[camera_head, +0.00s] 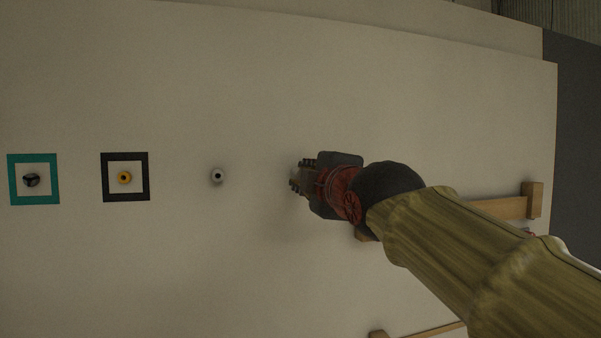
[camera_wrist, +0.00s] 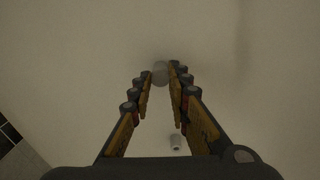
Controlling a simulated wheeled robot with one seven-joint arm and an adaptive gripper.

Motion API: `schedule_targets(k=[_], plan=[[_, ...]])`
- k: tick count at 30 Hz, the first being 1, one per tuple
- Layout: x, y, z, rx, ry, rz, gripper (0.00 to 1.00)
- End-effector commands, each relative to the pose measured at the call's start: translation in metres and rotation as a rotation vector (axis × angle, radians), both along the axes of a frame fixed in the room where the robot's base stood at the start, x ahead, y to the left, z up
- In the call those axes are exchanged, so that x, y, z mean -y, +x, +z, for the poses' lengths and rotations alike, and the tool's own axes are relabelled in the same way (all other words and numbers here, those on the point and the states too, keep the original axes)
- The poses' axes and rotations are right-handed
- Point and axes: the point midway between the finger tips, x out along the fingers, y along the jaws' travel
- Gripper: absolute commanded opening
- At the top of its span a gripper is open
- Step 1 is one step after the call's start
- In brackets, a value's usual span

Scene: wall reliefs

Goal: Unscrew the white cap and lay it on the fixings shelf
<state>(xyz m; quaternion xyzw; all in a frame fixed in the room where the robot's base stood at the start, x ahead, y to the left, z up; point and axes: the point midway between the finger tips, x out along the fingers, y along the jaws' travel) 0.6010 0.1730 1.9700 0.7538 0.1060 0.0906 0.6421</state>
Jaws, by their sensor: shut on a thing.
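My gripper (camera_head: 299,178) is in front of the pale wall panel, right of a small whitish stub (camera_head: 217,176) with a dark centre. In the wrist view my gripper (camera_wrist: 160,78) has its fingertips shut on a small pale round thing, the white cap (camera_wrist: 160,70). The head view does not show the cap; my gripper hides it. I cannot tell whether it touches the wall. A wooden shelf (camera_head: 500,208), perhaps the fixings shelf, is on the right, partly behind my arm.
A yellow fitting (camera_head: 124,178) sits in a black square frame (camera_head: 104,178), and a dark knob (camera_head: 31,180) in a teal frame (camera_head: 12,180), at the left. Another wooden ledge (camera_head: 440,329) is at the bottom. The wall above is bare.

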Motion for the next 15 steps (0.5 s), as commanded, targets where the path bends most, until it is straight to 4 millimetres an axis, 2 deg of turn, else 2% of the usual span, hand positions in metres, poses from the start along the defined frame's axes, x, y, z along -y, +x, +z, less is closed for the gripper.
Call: schedule_targets(k=[6,15], plan=[[-0.0002,-0.0002,-0.0001,0.046,-0.166,0.000,0.02],[-0.0002,0.0000,-0.0011,0.049,-0.177,0.000,0.02]])
